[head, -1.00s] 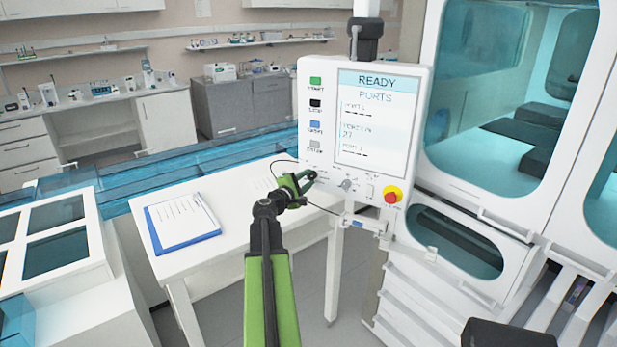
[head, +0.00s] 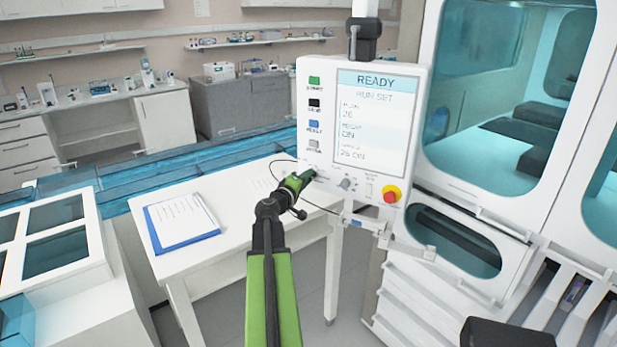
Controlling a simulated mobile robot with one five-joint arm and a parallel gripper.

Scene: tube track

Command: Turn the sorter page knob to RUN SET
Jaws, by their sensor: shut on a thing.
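The sorter's control panel (head: 357,135) is a white upright box. Its screen (head: 372,124) reads READY at the top and RUN SET below, with several lines of settings. My gripper (head: 309,175) is at the panel's lower left and is shut on the page knob, which its jaws hide. A second grey knob (head: 346,183) shows uncovered just to the right of my gripper.
A red stop button on a yellow ring (head: 391,195) sits at the panel's lower right. Coloured buttons (head: 314,103) line its left side. A white table (head: 225,255) with a blue clipboard (head: 181,222) stands below left. The glazed white machine (head: 505,140) fills the right.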

